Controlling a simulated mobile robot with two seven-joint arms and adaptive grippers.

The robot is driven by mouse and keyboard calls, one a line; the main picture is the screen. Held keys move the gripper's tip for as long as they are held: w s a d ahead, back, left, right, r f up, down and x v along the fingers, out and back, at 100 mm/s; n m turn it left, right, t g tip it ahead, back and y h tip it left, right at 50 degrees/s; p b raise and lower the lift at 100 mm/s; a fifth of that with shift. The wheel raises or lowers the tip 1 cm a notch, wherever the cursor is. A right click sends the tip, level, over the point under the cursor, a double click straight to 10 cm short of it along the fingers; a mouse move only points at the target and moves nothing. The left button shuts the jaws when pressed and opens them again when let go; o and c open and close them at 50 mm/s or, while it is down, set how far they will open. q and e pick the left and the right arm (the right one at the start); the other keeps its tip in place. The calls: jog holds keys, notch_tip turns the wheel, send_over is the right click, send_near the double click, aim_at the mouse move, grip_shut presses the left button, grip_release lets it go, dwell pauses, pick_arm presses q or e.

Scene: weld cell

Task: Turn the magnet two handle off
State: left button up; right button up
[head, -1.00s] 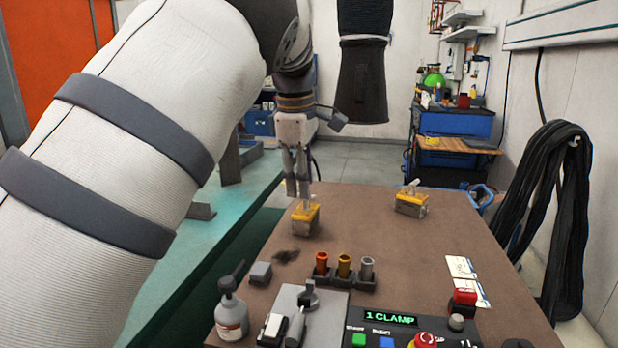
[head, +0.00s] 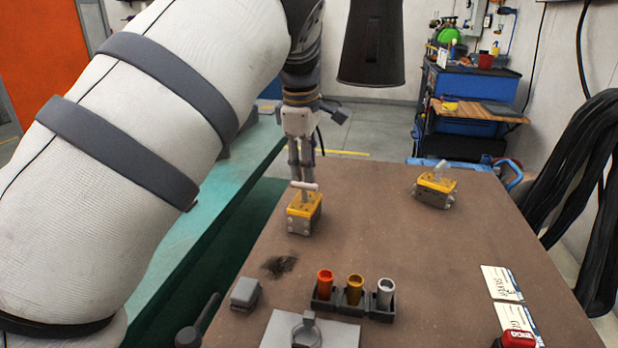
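Two magnet blocks with yellow tops stand on the brown table. The left magnet (head: 303,214) has a pale bar handle (head: 305,186) lying crosswise above its top. The right magnet (head: 434,189) has a light grey handle (head: 441,171) that leans up and to the right. No number shows on either block, so I cannot tell which is magnet two. My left gripper (head: 302,178) points straight down right at the left magnet's handle, its fingers close together behind the bar. Whether they grip it I cannot tell. My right gripper is out of view.
A rack with orange, gold and silver cups (head: 354,300) stands near the front. A small grey block (head: 245,293) and a bottle top are left of it. A dark conical hood (head: 371,45) hangs above the far edge. The table between the magnets is clear.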

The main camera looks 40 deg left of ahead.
aim_at(308, 185)
pick_arm(q)
jog(key=f, duration=0.2)
jog(key=w+f, duration=0.1)
jog(key=f, duration=0.1)
jog(key=shift+a, duration=0.2)
grip_shut()
